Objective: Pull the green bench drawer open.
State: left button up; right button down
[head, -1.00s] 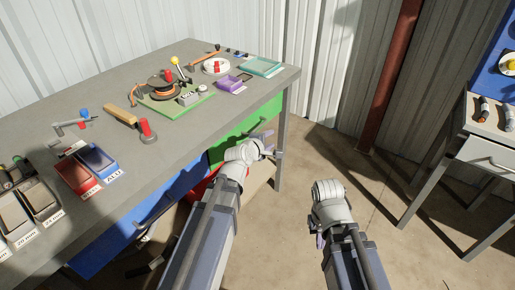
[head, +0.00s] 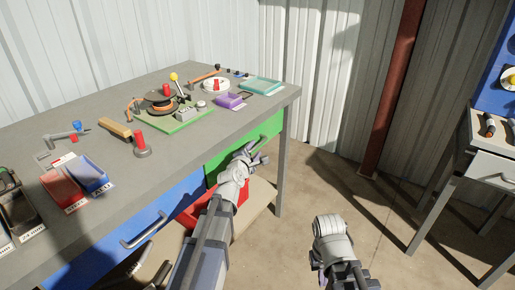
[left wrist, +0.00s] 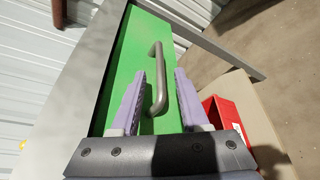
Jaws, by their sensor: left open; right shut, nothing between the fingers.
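The green drawer (head: 215,157) sits under the bench top near its right end, and its front looks flush with the bench. My left gripper (head: 257,152) is in front of it, partly covering it. In the left wrist view the green drawer front (left wrist: 122,75) carries a grey bar handle (left wrist: 156,60). My left gripper (left wrist: 160,78) is open, with one purple finger on each side of the handle's near part. I cannot tell whether they touch it. My right gripper (head: 320,281) is low over the floor, mostly hidden by its wrist, and empty.
A blue drawer (head: 180,210) with a handle is left of the green one. A red bin (head: 200,210) stands on the lower shelf, and also shows in the left wrist view (left wrist: 228,122). A bench leg (head: 281,165) is right of my left gripper. Open floor lies beyond.

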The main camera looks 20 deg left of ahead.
aim_at(257, 147)
pick_arm(q)
jog(key=x, duration=0.4)
jog(key=shift+w+f+b, duration=0.1)
jog(key=shift+w+b, duration=0.1)
jog(key=shift+b, duration=0.1)
jog(key=shift+c, duration=0.3)
grip_shut()
jog(key=shift+s, duration=0.1)
dwell(0.7)
